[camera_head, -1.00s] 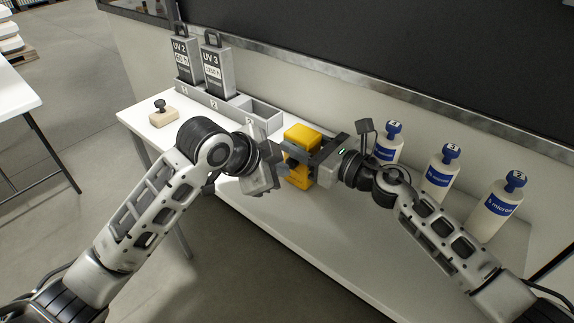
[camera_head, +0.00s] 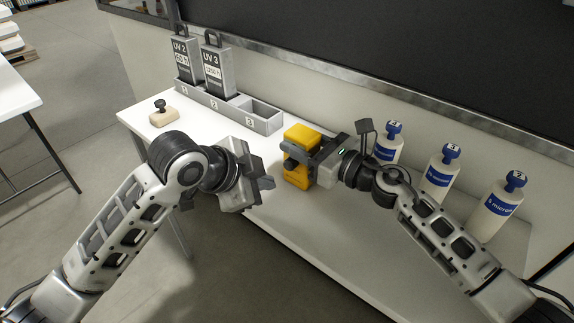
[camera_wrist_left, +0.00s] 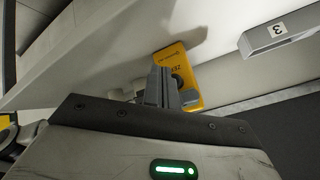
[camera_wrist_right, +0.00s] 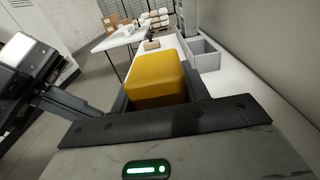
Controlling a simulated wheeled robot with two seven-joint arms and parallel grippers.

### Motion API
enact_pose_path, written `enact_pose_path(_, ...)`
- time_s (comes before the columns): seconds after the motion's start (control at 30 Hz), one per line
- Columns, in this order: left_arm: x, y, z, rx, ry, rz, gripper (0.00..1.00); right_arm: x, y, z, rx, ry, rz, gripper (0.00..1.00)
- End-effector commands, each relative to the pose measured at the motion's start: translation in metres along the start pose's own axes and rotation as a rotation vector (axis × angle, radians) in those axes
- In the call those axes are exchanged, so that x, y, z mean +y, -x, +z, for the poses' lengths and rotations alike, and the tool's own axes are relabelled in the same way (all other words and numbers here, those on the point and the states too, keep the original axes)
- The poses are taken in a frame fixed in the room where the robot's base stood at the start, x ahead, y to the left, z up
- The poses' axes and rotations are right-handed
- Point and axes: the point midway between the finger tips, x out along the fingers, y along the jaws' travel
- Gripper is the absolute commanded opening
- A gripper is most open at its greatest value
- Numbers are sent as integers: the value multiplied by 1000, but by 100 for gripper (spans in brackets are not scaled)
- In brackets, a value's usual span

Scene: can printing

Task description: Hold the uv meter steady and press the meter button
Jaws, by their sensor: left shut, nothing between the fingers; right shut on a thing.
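The yellow UV meter (camera_head: 299,177) stands upright on the white table, below the right end of the rack. My right gripper (camera_head: 292,157) is shut on the meter from the right; the right wrist view also shows the yellow meter (camera_wrist_right: 157,80) between the fingers. My left gripper (camera_head: 264,183) is shut and empty, to the left of the meter and apart from it in the head view. In the left wrist view the meter (camera_wrist_left: 190,95) shows lettering on its face behind the left fingers (camera_wrist_left: 162,85), which partly hide it. I cannot make out the button clearly.
A grey rack (camera_head: 233,109) with numbered slots stands along the wall; slots 1 and 2 hold the UV 2 (camera_head: 186,62) and UV 3 (camera_head: 217,70) units, slot 3 is empty. A stamp (camera_head: 162,113) lies left. Bottles (camera_head: 437,175) stand right, behind my right arm.

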Motion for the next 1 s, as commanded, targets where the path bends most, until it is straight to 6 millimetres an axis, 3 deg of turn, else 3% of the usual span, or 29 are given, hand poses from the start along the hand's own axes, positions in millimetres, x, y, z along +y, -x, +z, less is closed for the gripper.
enact_pose_path(0.3, 13, 17, 13, 0, 1, 0, 0, 0, 0, 0, 0, 1, -1, 16)
enact_pose_path(0.97, 13, 18, 13, 1, 1, 0, 0, 0, 0, 0, 0, 1, -1, 16)
enact_pose_path(1.0, 13, 18, 13, 1, 1, 0, 0, 0, 0, 0, 0, 1, -1, 54)
